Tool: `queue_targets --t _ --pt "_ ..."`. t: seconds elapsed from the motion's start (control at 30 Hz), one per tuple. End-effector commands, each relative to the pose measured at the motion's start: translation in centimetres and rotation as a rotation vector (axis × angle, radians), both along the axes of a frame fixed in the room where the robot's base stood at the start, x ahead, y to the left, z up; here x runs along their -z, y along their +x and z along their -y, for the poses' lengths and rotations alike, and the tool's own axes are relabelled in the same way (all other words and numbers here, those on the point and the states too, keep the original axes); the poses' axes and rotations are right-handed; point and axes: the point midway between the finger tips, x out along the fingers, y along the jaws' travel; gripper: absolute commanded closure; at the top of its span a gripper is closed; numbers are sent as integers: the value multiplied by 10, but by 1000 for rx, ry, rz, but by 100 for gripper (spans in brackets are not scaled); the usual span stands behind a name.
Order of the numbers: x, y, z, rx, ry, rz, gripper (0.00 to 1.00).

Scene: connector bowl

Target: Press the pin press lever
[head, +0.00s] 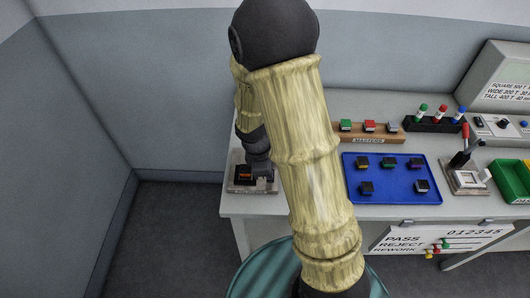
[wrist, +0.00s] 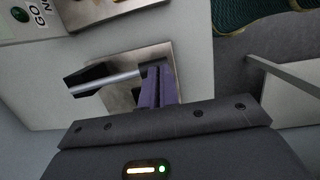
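A lever with a black grip (wrist: 86,79) and a silver rod lies over a metal plate (wrist: 120,98) in the wrist view; I take it to be the pin press lever. My gripper (wrist: 158,72) has its purple-grey fingers close together, with no thing seen held between them. The fingertips are at the rod's right end, by a dark block; whether they touch it I cannot tell. In the head view my gripper (head: 260,168) is at the table's left end, over a small plate-mounted device (head: 243,187) with an orange-marked black block. My arm hides part of it.
A blue tray (head: 390,198) with several small blocks, a masters rack (head: 372,138) and a red-handled fixture (head: 466,178) stand to the right on the grey table. A green bin (head: 512,180) is at far right. A panel with GO lettering (wrist: 38,14) shows at upper left.

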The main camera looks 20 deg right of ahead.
Motion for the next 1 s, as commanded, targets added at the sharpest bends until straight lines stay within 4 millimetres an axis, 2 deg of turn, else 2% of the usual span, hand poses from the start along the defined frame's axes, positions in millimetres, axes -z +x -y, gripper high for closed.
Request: queue_targets --t 0.03,0.2,0.53,0.77,1.0 --pt "6 -5 0 0 -2 -15 100" --pt "8 -6 -1 -2 -2 -18 100" --pt "3 -6 -2 -2 0 -17 100" --pt "-22 -6 -2 8 1 -10 100" --pt "-51 -8 -12 4 0 0 100"
